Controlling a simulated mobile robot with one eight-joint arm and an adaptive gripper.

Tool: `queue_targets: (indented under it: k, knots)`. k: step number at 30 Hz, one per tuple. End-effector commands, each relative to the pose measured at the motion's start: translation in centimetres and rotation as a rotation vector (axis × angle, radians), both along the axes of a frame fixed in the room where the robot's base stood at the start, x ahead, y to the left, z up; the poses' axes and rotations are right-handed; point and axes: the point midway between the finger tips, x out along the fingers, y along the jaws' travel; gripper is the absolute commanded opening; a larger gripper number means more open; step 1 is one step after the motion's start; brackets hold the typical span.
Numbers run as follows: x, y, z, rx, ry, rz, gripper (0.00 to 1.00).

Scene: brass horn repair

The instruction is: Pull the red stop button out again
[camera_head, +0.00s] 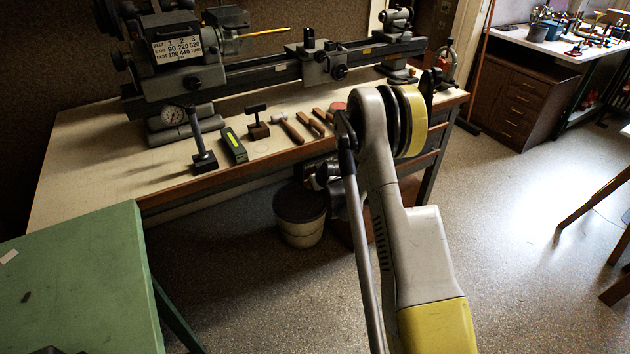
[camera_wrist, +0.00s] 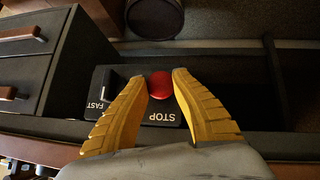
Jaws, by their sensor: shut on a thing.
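The red stop button (camera_wrist: 160,85) shows in the wrist view, round and bright red, on a dark control plate (camera_wrist: 168,119) marked STOP and FAST. My gripper (camera_wrist: 161,79) has its two yellow ribbed fingers on either side of the button, with the tips closed on it. How far the button stands out from the plate I cannot tell from this angle. In the head view my arm hides the gripper and the control plate.
A black switch (camera_wrist: 111,84) sits left of the button, close to the left finger. Dark drawers (camera_wrist: 30,55) stand beyond it. In the head view, the lathe (camera_head: 300,65) and several hand tools occupy the bench (camera_head: 75,165); a bucket (camera_head: 301,232) stands below.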

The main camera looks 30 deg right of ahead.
Motion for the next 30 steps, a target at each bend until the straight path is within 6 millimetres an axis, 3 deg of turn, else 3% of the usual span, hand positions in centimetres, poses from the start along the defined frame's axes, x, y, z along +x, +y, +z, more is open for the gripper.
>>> queue_targets:
  k: [3,4,6,17,30]
  knots:
    - [-0.2,0.0,-0.2,0.000,0.007,-0.001,0.00]
    - [-0.2,0.0,-0.2,0.000,0.007,-0.001,0.37]
    - [-0.2,0.0,-0.2,0.000,0.007,-0.001,0.57]
    - [-0.4,0.0,0.2,0.001,0.004,0.000,0.57]
    - [-6.7,1.0,6.2,0.000,0.005,-0.001,0.57]
